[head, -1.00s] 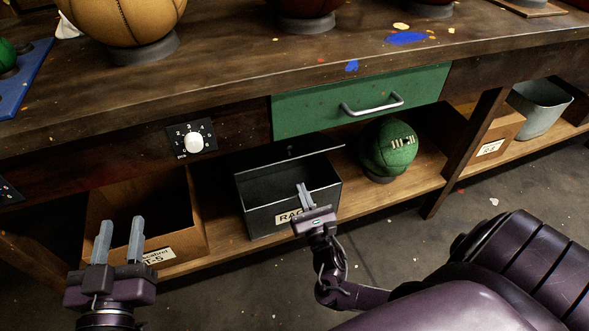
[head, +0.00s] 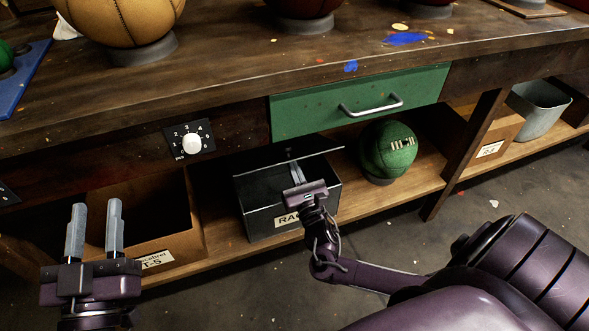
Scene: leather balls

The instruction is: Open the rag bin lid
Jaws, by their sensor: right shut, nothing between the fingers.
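The rag bin (head: 262,222) is a dark metal box with a partly hidden "RAG" label, standing on the lower shelf. Its dark lid (head: 262,166) is tilted up, and a dark gap shows between the lid's front edge and the bin's front rim. My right gripper (head: 296,168) is shut and empty, with its fingers at this gap, near the lid's front edge. I cannot tell whether they touch the lid. My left gripper (head: 95,214) is open and empty in front of the cardboard box at the left.
The cardboard box (head: 185,240) stands left of the bin and a green ball (head: 388,152) right of it. A green drawer (head: 310,108) with a metal handle and a dial (head: 191,144) are above. A grey bucket (head: 540,110) is far right.

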